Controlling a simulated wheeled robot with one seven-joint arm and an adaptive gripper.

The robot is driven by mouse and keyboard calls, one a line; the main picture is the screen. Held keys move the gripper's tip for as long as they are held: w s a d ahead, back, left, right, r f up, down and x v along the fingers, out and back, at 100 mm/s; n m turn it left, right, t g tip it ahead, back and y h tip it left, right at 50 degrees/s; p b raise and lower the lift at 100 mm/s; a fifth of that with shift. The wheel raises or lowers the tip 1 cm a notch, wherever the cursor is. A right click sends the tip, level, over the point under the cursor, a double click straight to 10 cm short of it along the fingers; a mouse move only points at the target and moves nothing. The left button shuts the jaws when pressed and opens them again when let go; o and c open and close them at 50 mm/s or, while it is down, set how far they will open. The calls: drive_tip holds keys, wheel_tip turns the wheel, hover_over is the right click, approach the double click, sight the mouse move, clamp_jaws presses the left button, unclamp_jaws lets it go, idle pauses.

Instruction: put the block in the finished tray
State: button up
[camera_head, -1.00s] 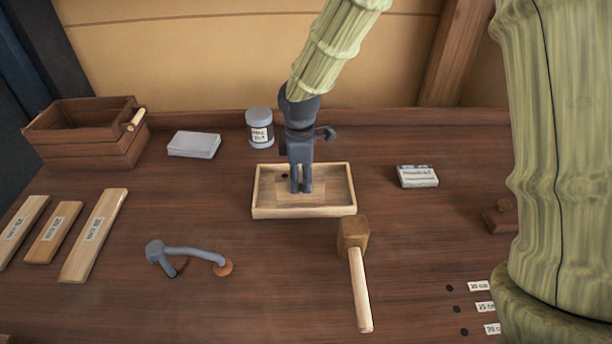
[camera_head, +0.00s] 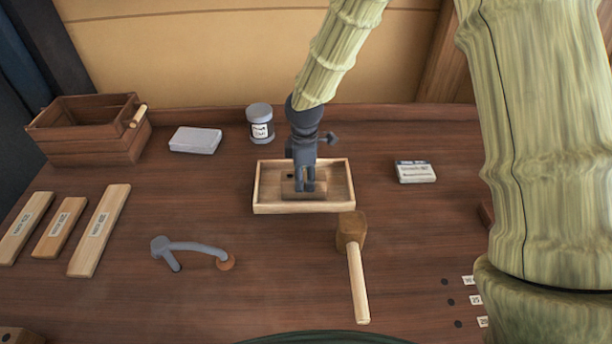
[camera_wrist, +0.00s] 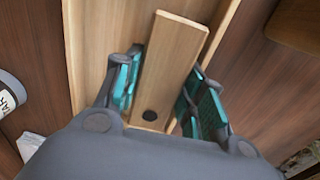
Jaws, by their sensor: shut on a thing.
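The block (camera_wrist: 172,62) is a flat light-wood piece with a black round spot near one end. It shows between my gripper's teal-padded fingers (camera_wrist: 158,98) in the wrist view. In the head view my gripper (camera_head: 305,186) points down into a shallow light-wood tray (camera_head: 303,208) and is shut on the block (camera_head: 318,193). The block is inside the tray's rim, partly hidden by the fingers. I cannot tell whether it touches the tray floor. No label shows on the tray.
A mallet (camera_head: 357,275) lies just in front of the tray. A grey bent tool (camera_head: 195,248), labelled boards (camera_head: 98,230), a wooden crate (camera_head: 90,140), a grey box (camera_head: 195,140), a jar (camera_head: 260,124) and a small labelled box (camera_head: 415,172) surround it. Bare bench lies between.

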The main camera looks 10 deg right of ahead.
drive_tip(key=o, duration=1.2)
drive_tip(key=shift+f, duration=0.1)
wheel_tip(320, 180, up, 12)
drive_tip(key=b, duration=0.2)
drive_tip(key=shift+b, duration=0.4)
